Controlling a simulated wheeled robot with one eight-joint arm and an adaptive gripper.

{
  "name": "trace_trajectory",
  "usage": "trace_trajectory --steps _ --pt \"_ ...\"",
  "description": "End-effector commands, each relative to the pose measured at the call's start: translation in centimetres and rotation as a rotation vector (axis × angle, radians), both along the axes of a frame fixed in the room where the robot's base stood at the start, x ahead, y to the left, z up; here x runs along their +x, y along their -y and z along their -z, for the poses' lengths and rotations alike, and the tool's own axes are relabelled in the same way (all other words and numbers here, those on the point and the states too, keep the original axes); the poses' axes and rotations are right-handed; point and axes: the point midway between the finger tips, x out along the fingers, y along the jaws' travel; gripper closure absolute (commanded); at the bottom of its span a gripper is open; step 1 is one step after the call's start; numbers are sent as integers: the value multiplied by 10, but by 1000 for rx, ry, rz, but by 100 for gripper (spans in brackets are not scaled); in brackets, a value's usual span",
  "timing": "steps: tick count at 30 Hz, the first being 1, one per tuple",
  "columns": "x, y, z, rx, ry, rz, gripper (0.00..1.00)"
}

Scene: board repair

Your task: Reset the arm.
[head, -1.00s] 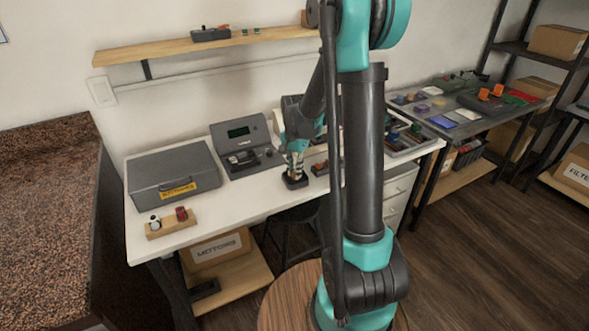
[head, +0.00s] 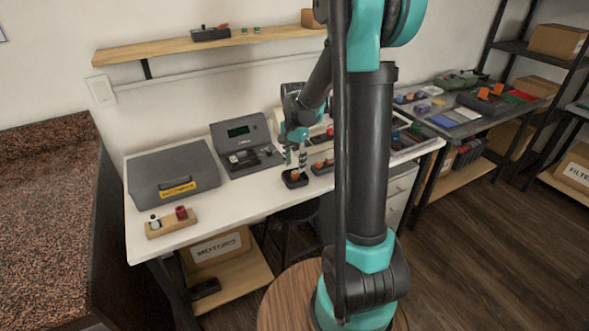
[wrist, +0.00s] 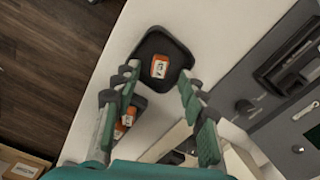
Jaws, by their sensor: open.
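My gripper (head: 295,158) is open and empty above the white workbench in the head view. In the wrist view its two green-padded fingers (wrist: 160,88) are spread apart. Beyond the fingertips a small black tray (wrist: 177,50) holds an orange part with a white label (wrist: 160,66). The same tray (head: 290,183) and orange part (head: 295,176) show just below the gripper in the head view. The fingers appear clear of the part. My arm hides some of the bench's right side.
A small wooden block (head: 160,228) holds two small parts at the front left. A second dark tray (head: 319,169) sits beside the first. A shelf (head: 180,46) hangs above.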

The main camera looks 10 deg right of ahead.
Motion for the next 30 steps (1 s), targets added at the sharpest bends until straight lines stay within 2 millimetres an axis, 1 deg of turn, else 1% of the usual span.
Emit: trace_trajectory --steps 1,3,9,12,15,17,19,20,23,26,27,29,30 --pt "0 0 -11 0 0 0 58" --pt "-1 0 -26 0 0 0 58" --pt "0 0 -61 0 0 0 58" --pt "0 0 -73 0 0 0 58" --pt "0 0 -81 0 0 0 58" --pt "-1 0 -83 0 1 -4 58" --pt "-7 2 -83 1 11 -23 58" --pt "-11 3 -82 1 17 -40 58" --pt "-35 10 -75 1 55 -127 58" --pt "-68 18 -62 -7 111 -256 58" --pt "-83 21 -56 -12 135 -313 58" --pt "-104 26 -47 -25 172 -398 58" --pt "-118 28 -40 -35 194 -454 58"
